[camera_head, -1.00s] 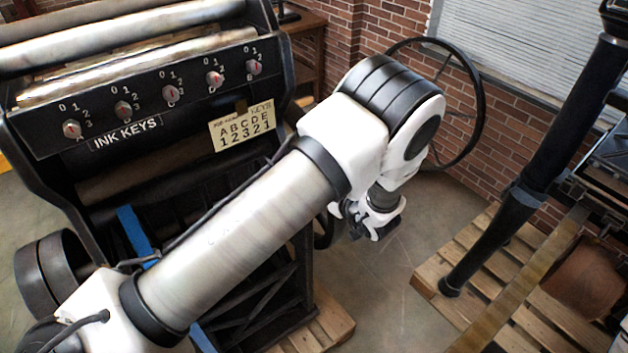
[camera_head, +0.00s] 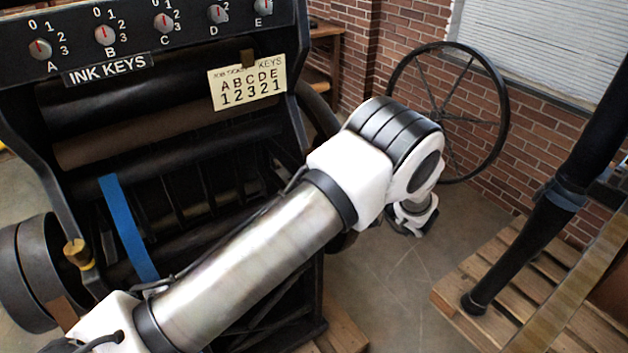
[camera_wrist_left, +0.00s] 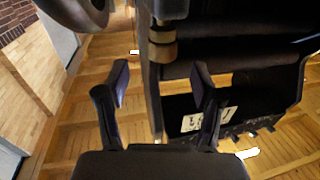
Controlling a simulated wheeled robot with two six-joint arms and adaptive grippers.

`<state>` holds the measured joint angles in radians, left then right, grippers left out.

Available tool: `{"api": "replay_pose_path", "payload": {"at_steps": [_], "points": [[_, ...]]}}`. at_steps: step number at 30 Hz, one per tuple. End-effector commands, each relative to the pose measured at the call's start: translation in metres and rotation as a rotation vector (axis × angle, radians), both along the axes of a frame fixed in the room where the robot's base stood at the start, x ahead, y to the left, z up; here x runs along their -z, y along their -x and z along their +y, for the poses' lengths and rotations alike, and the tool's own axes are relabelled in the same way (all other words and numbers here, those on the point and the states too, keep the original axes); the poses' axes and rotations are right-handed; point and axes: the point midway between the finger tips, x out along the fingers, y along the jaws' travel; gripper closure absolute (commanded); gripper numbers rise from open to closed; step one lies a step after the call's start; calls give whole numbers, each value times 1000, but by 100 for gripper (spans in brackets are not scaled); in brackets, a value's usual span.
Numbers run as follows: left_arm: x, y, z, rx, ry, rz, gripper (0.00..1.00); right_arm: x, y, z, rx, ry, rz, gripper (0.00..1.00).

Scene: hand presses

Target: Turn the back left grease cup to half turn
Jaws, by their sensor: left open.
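A brass-coloured grease cup with a yellow band (camera_head: 78,254) stands at the left side of the black press (camera_head: 40,160) in the head view. In the left wrist view a brass-coloured cup (camera_wrist_left: 163,46) sits on a dark upright, beyond my fingertips. I cannot tell whether they are the same cup or which is the back left one. My left gripper (camera_wrist_left: 161,78) is open and empty, apart from the cup. In the head view only part of its hand shows past the wrist.
Ink-key dials (camera_head: 165,22) and a number card (camera_head: 248,83) are on the press front. A large spoked wheel (camera_head: 497,110) stands by the brick wall. A wooden pallet (camera_head: 500,285) lies at right. Bare floor (camera_head: 400,270) lies between.

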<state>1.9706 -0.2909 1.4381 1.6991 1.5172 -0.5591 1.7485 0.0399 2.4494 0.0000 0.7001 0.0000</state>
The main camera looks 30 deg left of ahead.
Motion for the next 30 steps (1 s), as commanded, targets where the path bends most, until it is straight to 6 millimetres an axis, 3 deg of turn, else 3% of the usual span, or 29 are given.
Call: {"api": "replay_pose_path", "payload": {"at_steps": [4, 12, 15, 23, 28, 30], "points": [[-3, -2, 13, -2, 2, 0, 33, -7, -1, 0, 0, 0, -1, 100], [-4, -11, 63, -2, 3, 1, 33, -21, -1, 0, 0, 0, -1, 100], [-2, -13, 73, 0, 2, 0, 33, -23, -1, 0, 0, 0, -1, 100], [-1, -15, 77, 2, 1, 0, 33, -22, 0, 0, 0, 0, -1, 100], [-1, -14, 76, 2, 2, 0, 90, -22, 0, 0, 0, 0, -1, 100], [-1, -15, 76, 2, 2, 0, 94, -22, 0, 0, 0, 0, -1, 100]]}}
